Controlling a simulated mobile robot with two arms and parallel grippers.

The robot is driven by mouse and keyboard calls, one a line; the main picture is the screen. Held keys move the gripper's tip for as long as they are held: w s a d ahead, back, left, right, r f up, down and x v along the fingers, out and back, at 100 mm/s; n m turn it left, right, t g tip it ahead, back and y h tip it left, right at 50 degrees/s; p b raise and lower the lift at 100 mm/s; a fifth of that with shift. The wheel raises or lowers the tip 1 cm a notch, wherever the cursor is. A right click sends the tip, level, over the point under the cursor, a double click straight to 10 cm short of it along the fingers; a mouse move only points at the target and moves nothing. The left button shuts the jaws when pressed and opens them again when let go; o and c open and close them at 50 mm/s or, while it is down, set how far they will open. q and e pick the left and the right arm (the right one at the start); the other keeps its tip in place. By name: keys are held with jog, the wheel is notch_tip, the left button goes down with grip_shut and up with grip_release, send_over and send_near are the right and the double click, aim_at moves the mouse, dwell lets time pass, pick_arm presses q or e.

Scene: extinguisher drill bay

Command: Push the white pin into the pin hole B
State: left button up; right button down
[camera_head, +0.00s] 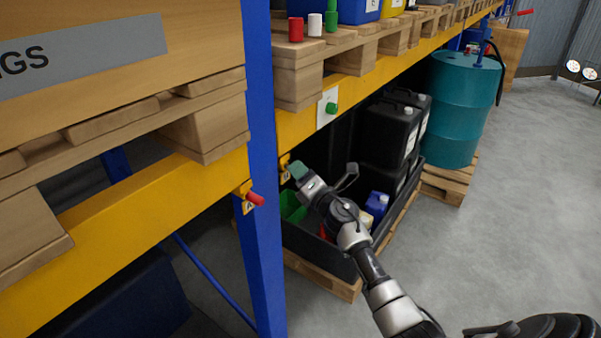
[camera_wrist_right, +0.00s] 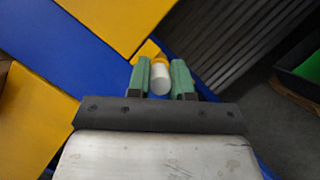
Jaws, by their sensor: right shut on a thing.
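My right gripper (camera_head: 297,171) reaches to the yellow beam just right of the blue upright. In the right wrist view, its two green fingers (camera_wrist_right: 160,80) are shut on the white pin (camera_wrist_right: 160,79), whose rounded white end faces the camera. A small yellow bracket (camera_wrist_right: 148,50) is directly beyond the pin. It also shows in the head view (camera_head: 285,166) at the fingertips. The fingers hide the pin there, and the hole itself is hidden. I cannot tell how deep the pin sits, or read a hole letter. My left gripper is not in view.
A red pin (camera_head: 256,199) sits in another yellow bracket on the blue upright (camera_head: 262,240). Red, white and green cylinders stand on the pallet above. Black jerrycans (camera_head: 388,132) stand in a tray below. Floor is free at right.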

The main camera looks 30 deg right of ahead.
jog(key=shift+w+a, duration=0.2)
jog(key=shift+w, duration=0.3)
dwell(0.5)
jog(key=c, duration=1.4)
grip_release()
jog(key=o, duration=0.5)
jog(key=shift+w, duration=0.1)
jog(key=shift+v, duration=4.55)
